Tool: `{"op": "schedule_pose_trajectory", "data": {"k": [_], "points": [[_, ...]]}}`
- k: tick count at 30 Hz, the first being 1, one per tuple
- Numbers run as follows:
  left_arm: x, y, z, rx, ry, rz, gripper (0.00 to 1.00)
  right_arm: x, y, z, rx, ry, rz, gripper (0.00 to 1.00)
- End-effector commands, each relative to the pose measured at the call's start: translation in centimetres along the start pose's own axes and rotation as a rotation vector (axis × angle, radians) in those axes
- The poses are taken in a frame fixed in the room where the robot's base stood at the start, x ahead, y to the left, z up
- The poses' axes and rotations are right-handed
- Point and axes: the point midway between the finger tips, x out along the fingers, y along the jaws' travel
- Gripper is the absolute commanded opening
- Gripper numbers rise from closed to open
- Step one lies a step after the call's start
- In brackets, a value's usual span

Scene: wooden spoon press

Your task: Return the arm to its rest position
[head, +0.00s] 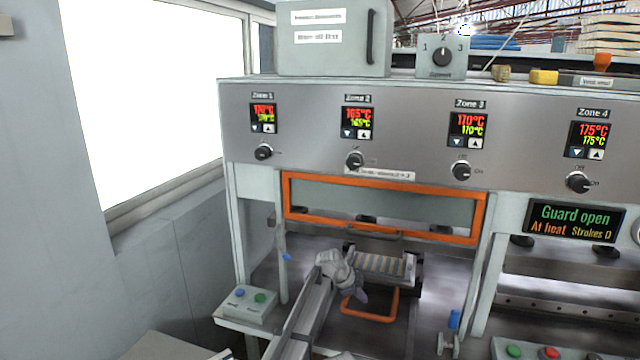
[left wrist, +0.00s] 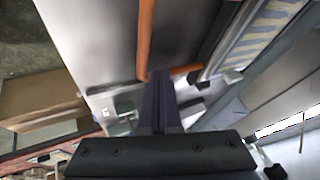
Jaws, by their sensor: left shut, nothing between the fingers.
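My left arm reaches up from the bottom of the head view, and its gripper (head: 358,292) is in front of the press, below the orange-framed guard (head: 385,183). In the left wrist view the fingers (left wrist: 158,80) are together with nothing between them. The fingertips appear close to an orange bar handle (left wrist: 146,40); I cannot tell whether they touch it. In the head view the orange handle (head: 370,318) is just below the gripper. A tray of striped pieces (head: 380,264) lies behind the gripper. My right gripper is not in view.
Another button panel (head: 545,350) is at the lower right. The display (head: 574,220) reads "Guard open" and "At heat", Strokes 0. Zone displays (head: 468,130) show about 165 to 175 °C. A wall is at the left.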

Motion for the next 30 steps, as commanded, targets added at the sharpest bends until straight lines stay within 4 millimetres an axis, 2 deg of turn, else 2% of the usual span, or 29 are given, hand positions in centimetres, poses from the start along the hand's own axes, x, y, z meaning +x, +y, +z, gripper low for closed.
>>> {"op": "schedule_pose_trajectory", "data": {"k": [8,14,17,24,30], "points": [[-2.5,3.7,3.1,-0.164,-0.054,0.022,0.0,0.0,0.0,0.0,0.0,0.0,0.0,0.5],[-5.7,8.5,6.8,-0.376,-0.13,0.039,0.0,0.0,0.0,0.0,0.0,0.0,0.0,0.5],[-7.9,11.8,9.1,-0.523,-0.185,0.043,0.0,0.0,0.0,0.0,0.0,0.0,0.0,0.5],[-14.9,23.0,15.4,-1.017,-0.381,0.01,0.0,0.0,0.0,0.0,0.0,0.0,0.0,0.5],[-18.8,29.3,18.3,-1.311,-0.501,-0.049,0.0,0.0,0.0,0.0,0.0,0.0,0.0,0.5]]}}
